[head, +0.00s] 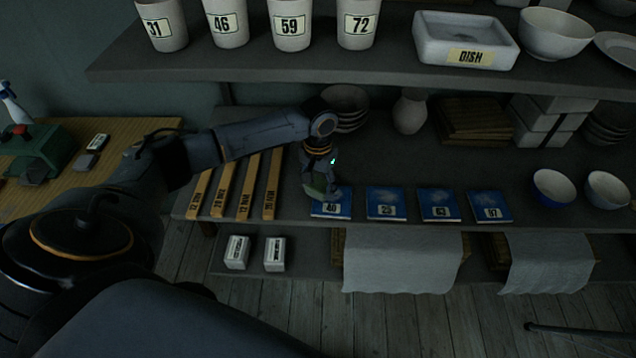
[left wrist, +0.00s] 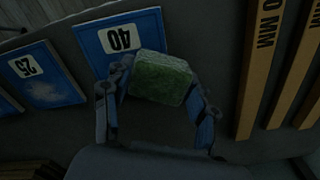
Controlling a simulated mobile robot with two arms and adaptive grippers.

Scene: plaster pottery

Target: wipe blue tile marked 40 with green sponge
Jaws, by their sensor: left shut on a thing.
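The blue tile marked 40 (head: 331,208) lies at the left end of a row of blue tiles on the middle shelf. My left gripper (head: 318,187) is over its back part, pointing down. In the left wrist view, my left gripper (left wrist: 158,108) is shut on the green sponge (left wrist: 162,78), with a finger on each side. The sponge overlaps one edge of tile 40 (left wrist: 118,40) in that view; I cannot tell whether it touches the tile. The sponge is mostly hidden by the gripper in the head view. My right gripper is not in view.
More blue tiles, 25 (head: 386,204), 63 (head: 440,206) and 97 (head: 489,207), lie to the right. Several wooden strips (head: 246,186) lie to the left. Bowls (head: 345,104) and a vase (head: 410,112) stand behind. The upper shelf (head: 300,67) overhangs.

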